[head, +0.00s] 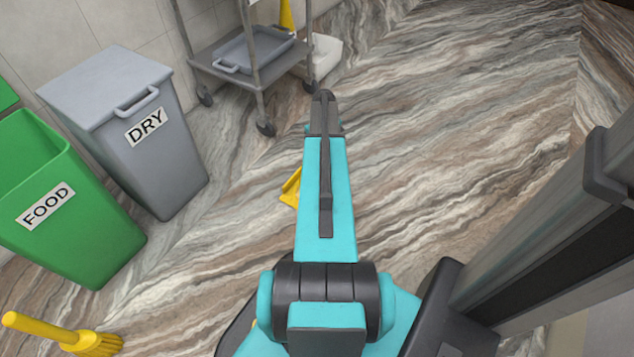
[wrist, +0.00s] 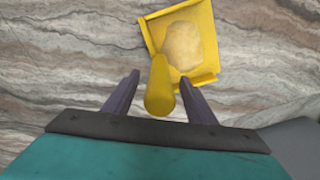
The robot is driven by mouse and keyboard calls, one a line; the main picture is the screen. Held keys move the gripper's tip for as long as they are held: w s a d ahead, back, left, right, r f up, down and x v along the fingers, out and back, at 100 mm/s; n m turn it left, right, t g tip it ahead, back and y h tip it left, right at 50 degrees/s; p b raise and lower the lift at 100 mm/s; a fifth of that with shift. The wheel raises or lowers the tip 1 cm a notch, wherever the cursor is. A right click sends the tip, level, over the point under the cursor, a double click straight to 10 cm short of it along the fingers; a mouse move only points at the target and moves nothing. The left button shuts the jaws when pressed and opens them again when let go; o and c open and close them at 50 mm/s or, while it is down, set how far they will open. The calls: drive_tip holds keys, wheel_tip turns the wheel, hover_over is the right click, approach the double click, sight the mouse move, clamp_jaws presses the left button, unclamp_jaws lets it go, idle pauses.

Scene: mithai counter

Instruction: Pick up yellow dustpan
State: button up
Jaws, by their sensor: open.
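The yellow dustpan (wrist: 205,20) lies on the marbled floor in the wrist view, with a pale yellowish lump (wrist: 184,46) in its pan. Its thick yellow handle (wrist: 159,90) points toward my gripper. My gripper (wrist: 158,80) is open, with one dark finger on each side of the handle and a gap on both sides. I cannot tell how far the fingers are above the handle. In the head view only a yellow edge of the dustpan (head: 291,188) shows left of my arm; the rest is hidden behind the arm, and so are my gripper's fingers.
A grey DRY bin (head: 165,165) and a green FOOD bin (head: 85,225) stand on the left. A yellow broom (head: 95,344) is at the lower left. A grey trolley (head: 220,72) with a tray (head: 258,48) stands at the back. The floor right of my arm is clear.

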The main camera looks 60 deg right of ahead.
clamp_jaws()
idle(0.3)
drive_tip(key=shift+r, duration=0.15)
wheel_tip(320, 180, up, 4)
drive_tip(key=shift+a+p, duration=0.1)
drive_tip(key=shift+p, duration=1)
drive_tip(key=s+a+p, duration=0.1)
drive_tip(key=s+a, duration=0.1)
drive_tip(key=a, duration=0.5)
drive_tip(key=s+a+p, duration=0.2)
drive_tip(key=a, duration=0.6)
drive_tip(key=shift+s+r, duration=0.25)
drive_tip(key=shift+r, duration=0.15)
